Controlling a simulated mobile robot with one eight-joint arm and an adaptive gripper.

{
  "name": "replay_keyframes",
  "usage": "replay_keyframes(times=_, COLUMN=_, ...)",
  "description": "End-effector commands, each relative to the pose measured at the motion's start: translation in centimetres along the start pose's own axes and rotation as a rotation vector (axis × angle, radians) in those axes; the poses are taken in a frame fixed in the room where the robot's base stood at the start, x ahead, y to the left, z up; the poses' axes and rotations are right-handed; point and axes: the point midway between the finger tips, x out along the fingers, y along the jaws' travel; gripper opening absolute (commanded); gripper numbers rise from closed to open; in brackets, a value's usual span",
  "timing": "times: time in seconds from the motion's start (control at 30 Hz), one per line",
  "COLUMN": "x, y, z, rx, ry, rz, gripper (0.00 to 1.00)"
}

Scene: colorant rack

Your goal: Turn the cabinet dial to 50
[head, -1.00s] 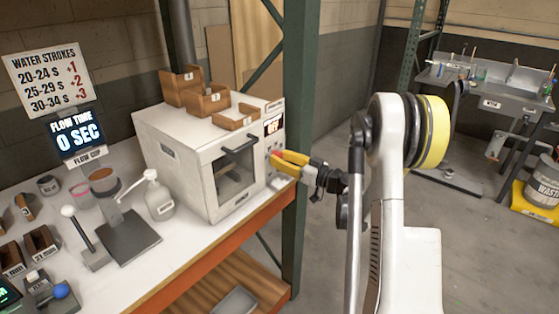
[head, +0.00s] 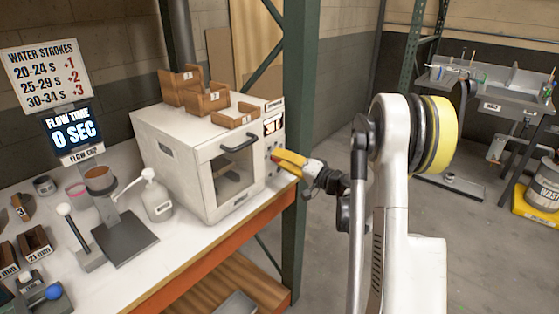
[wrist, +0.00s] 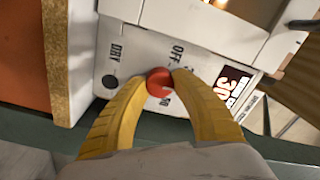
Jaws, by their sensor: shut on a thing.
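The white cabinet (head: 165,135) stands on the bench in the head view, with a dark window in its door and a control panel on its right front side. Its small display (head: 273,127) is lit; in the wrist view the display (wrist: 234,86) appears to read 30. The red dial (wrist: 159,82) sits on the panel by the printed OFF and 50 marks. My gripper (head: 277,158) is at the panel. In the wrist view its yellow fingers (wrist: 159,84) are shut on the dial, one on each side. The fingers partly hide the marks around it.
Small wooden boxes (head: 208,101) sit on top of the cabinet. A green rack post (head: 299,150) stands close behind my gripper. A white pump bottle (head: 158,200) stands left of the cabinet.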

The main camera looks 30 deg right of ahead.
Motion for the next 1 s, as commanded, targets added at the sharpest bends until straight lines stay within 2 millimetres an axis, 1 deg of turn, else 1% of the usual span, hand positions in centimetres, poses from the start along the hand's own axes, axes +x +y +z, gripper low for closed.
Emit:
replay_keyframes(times=0.7, x=0.00, y=0.06, z=0.07, rx=0.676, ry=0.018, rz=0.004, gripper=0.00)
replay_keyframes(times=1.0, x=0.00, y=0.03, z=0.06, rx=0.913, ry=0.025, rz=0.005, gripper=0.00)
